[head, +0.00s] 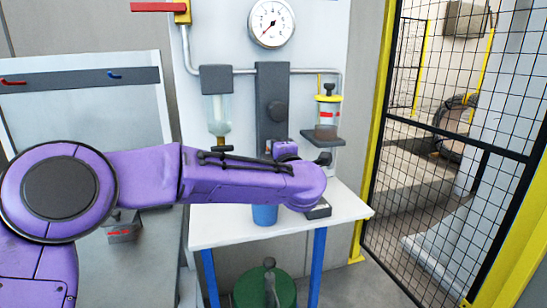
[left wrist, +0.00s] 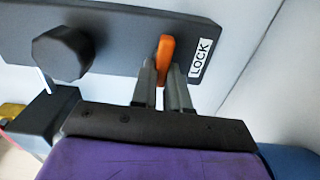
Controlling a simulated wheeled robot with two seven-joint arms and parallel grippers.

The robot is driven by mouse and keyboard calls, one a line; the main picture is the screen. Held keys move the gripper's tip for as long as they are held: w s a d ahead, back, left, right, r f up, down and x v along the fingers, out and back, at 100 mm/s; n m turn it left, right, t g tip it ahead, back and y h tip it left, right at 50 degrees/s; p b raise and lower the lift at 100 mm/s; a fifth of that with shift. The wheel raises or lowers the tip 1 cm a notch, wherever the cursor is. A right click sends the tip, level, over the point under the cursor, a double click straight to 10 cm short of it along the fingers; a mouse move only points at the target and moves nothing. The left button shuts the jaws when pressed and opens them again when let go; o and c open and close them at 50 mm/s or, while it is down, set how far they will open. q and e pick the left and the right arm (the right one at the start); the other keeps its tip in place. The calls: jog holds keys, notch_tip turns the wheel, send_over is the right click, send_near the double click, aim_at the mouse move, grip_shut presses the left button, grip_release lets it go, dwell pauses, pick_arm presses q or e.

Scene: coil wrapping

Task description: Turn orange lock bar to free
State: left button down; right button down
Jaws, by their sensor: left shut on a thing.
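The orange lock bar (left wrist: 165,50) stands out from a dark plate (left wrist: 112,28) in the left wrist view, close beside a white label reading LOCK (left wrist: 201,58). My left gripper (left wrist: 162,76) is shut on the bar, with one grey finger on each side of it. The bar looks roughly upright in that picture. A dark faceted knob (left wrist: 62,53) is on the same plate to the left. In the head view the dark upright plate (head: 272,82) shows above my purple left arm. The arm hides the bar and the fingertips there. My right gripper is not in view.
A pressure gauge (head: 271,22) and pipe are on the wall panel. A clear cup (head: 216,108) and a red-marked canister (head: 328,112) flank the plate. A white table (head: 225,232) stands below, with a green drum (head: 264,287) under it. A mesh fence (head: 455,150) stands right.

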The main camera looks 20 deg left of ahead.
pick_arm(q)
jog(key=shift+n, duration=0.3)
dwell(0.4)
jog(key=c, duration=1.1)
grip_release()
jog(key=shift+f, duration=0.1)
jog(key=b+v, duration=0.2)
jog(key=v, duration=0.8)
jog(key=shift+s+d+b, duration=0.2)
jog(key=shift+d+b, duration=0.05)
jog(key=shift+b, duration=0.15)
